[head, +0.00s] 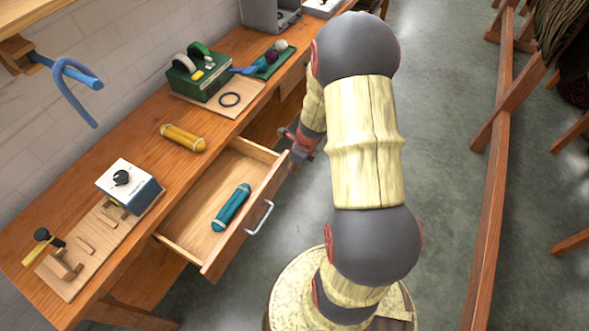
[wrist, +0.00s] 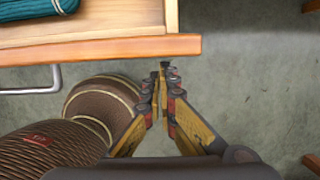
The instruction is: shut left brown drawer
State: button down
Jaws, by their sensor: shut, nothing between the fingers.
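The brown wooden drawer (head: 207,243) is pulled out from the workbench. A teal skein (head: 231,208) lies inside it. Its front panel has a metal bar handle (head: 260,217). My gripper (head: 292,141) is at the far end of the drawer front, partly hidden behind my arm. In the wrist view, my gripper (wrist: 164,72) is shut and empty, its tips close to the outer face of the drawer front (wrist: 120,48) near one end. I cannot tell whether they touch. The handle (wrist: 40,80) and part of the teal skein (wrist: 35,9) show at the left of that view.
On the workbench (head: 135,150) are a yellow skein (head: 183,137), a white and blue box with a knob (head: 130,182), a wooden board (head: 90,245) and a green device (head: 200,73). A wooden rail frame (head: 490,200) stands at right. Grey floor lies between.

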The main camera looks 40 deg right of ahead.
jog(key=p, duration=1.2)
send_over(252, 160)
jog(key=s, duration=0.2)
jog(key=shift+d+r, duration=0.15)
jog(key=shift+d, duration=0.1)
jog(key=shift+w+a+p, duration=0.25)
jog(key=shift+w+p, duration=0.55)
jog(key=shift+w, duration=0.2)
jog(key=shift+f, duration=0.2)
